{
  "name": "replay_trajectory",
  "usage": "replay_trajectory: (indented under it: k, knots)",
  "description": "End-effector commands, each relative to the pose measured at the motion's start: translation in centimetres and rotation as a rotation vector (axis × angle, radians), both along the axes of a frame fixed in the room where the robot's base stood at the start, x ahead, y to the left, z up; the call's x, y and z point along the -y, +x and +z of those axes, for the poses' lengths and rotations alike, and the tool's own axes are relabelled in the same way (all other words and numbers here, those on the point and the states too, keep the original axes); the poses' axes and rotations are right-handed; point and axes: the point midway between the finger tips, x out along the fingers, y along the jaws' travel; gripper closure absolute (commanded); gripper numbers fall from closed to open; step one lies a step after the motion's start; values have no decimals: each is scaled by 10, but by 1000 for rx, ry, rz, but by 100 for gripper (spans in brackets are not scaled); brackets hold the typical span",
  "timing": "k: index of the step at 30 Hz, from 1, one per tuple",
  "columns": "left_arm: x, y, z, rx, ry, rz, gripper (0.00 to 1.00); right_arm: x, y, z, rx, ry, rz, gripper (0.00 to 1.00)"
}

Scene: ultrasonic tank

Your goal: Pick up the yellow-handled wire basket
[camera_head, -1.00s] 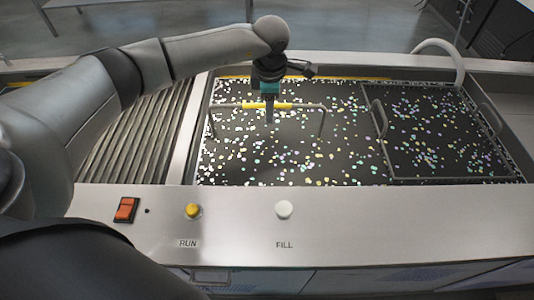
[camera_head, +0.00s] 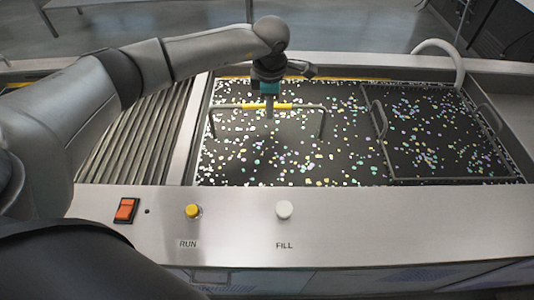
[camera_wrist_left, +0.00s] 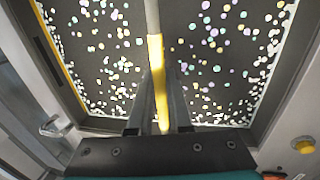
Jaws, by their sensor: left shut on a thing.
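The yellow-handled wire basket shows mainly as its handle, a grey bar with a yellow grip (camera_head: 282,106), standing up out of the left part of the tank. The grip also shows in the left wrist view (camera_wrist_left: 157,72). My left gripper (camera_head: 269,110) points down from above and is shut on the yellow grip, with one finger on each side of it in the left wrist view (camera_wrist_left: 166,110). The basket's body is hidden under the dark surface with its many pale specks. My right gripper is not in view.
A second wire frame with grey handles (camera_head: 377,118) sits in the right part of the tank. A ribbed rack (camera_head: 135,130) lies to the left. The front panel carries a red switch (camera_head: 126,210), a yellow RUN button (camera_head: 193,211) and a white FILL button (camera_head: 284,210). A pale hose (camera_head: 455,58) curves at the back right.

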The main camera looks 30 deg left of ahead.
Motion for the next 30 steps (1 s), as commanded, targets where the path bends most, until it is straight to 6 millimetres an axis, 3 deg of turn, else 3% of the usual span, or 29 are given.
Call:
replay_trajectory:
  k: [10, 16, 20, 30]
  knots:
    - [0, 2, 6, 6, -2, 0, 100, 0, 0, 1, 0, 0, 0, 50]
    - [0, 3, 25, 10, -1, 1, 100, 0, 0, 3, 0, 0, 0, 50]
    - [0, 3, 48, 11, -3, 1, 100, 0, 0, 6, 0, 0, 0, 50]
    - [0, 2, 133, 11, -2, 0, 100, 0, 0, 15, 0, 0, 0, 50]
